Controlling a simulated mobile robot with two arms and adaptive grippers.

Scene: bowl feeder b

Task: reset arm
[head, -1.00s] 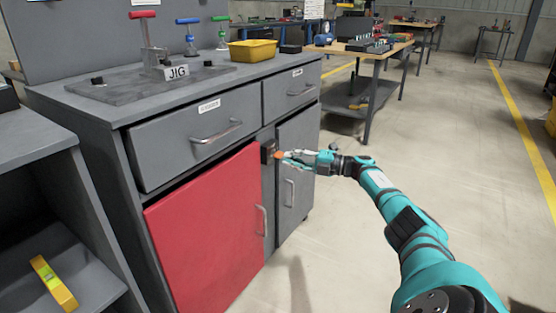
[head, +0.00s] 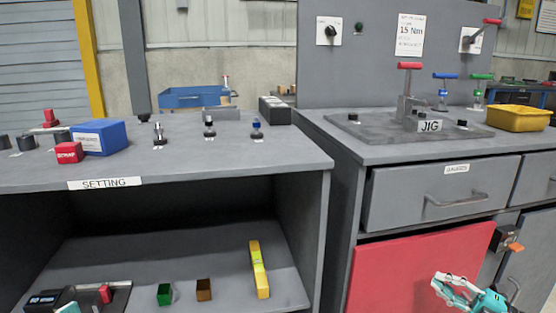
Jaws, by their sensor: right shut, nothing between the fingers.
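My right gripper (head: 446,288) shows at the bottom right, in front of the red door (head: 415,266) of the cabinet. Its light fingers are shut with nothing between them. It is apart from the small dark box with an orange tab (head: 516,247), which sits on the cabinet front to its upper right. Most of my right arm is cut off by the lower edge.
A grey bench marked SETTING (head: 220,165) stands left, with a blue box (head: 98,137) on top and a yellow level (head: 259,268) on its shelf. The cabinet top holds a JIG plate (head: 380,133) and a yellow bin (head: 518,118). A closed drawer (head: 400,197) sits above the red door.

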